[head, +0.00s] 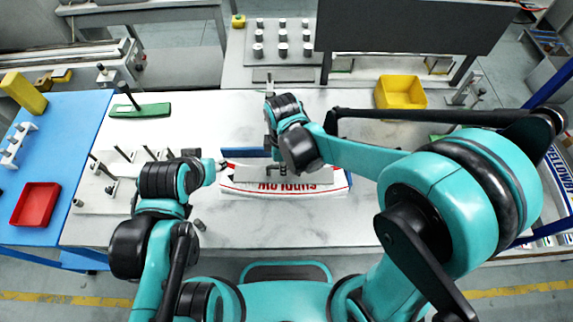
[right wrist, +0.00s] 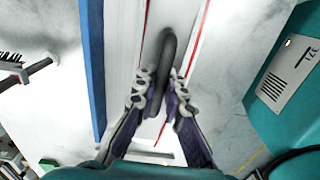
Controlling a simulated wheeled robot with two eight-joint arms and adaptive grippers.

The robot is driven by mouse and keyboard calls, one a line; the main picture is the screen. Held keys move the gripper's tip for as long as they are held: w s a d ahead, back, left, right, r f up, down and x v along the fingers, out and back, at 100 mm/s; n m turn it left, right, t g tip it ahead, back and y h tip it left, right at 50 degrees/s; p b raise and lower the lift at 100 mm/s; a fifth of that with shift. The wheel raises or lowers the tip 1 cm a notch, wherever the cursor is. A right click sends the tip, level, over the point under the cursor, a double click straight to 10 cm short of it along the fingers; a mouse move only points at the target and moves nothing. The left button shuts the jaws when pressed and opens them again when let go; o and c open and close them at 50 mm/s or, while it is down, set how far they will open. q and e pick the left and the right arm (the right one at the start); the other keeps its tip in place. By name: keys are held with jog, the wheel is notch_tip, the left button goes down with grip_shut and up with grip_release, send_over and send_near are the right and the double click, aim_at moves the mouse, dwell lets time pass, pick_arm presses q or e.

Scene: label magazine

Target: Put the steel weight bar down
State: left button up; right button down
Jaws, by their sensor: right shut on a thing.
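The steel weight bar (head: 307,176) is a long grey bar lying lengthwise over the white labels with red print (head: 285,189), in front of a blue wall (head: 246,153). I cannot tell whether its whole underside touches them. My right gripper (head: 277,166) is above the bar's middle. In the right wrist view, its fingers (right wrist: 164,100) are shut on the bar's dark handle (right wrist: 166,50); the bar (right wrist: 181,30) runs beneath. My left gripper (head: 221,164) is by the labels' left end; its fingers are too small to read.
A yellow bin (head: 400,92) stands at the back right, and a dark panel (head: 410,28) rises behind. A green base with a black-knobbed lever (head: 140,110) is at the back left. A red tray (head: 36,204) sits on the blue table. The white tabletop's front right is clear.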

jog(key=shift+f, duration=1.3)
jog(key=shift+b, duration=0.3)
jog(key=shift+f, duration=0.15)
jog(key=c, duration=1.6)
grip_release()
jog(key=shift+r, duration=0.4)
notch_tip(320, 180, up, 12)
jog(key=p, duration=0.3)
jog(key=shift+f, duration=0.2)
